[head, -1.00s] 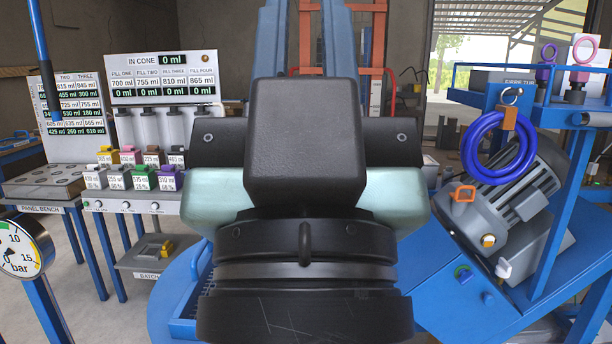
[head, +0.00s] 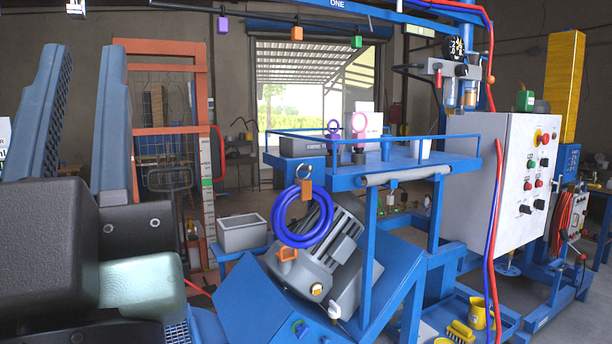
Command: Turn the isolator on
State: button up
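The grey-white control cabinet (head: 480,190) stands at the right. A red-and-yellow switch (head: 542,137), which looks like the isolator, sits high on its right-hand face. The switch is too small to tell which way it points. Below it are red and green buttons and black knobs (head: 524,209). My gripper (head: 90,60) is at the left, close to the camera and far from the cabinet. Its two blue, textured fingers point upward and away with a gap between them. I see nothing held between them. The black-and-teal body fills the lower left.
Between my gripper and the cabinet are a blue frame with a grey motor (head: 335,245), a purple coiled hose (head: 303,215) and a railed shelf (head: 375,170). Red and blue hoses (head: 493,225) hang before the cabinet. A yellow jug (head: 477,313) sits low down.

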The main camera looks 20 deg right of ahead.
aim_at(526, 209)
jog(key=l+z, duration=0.1)
jog(key=z, duration=1.45)
jog(key=i+j+z, duration=0.1)
jog(key=i+z, duration=0.25)
jog(key=k, duration=0.1)
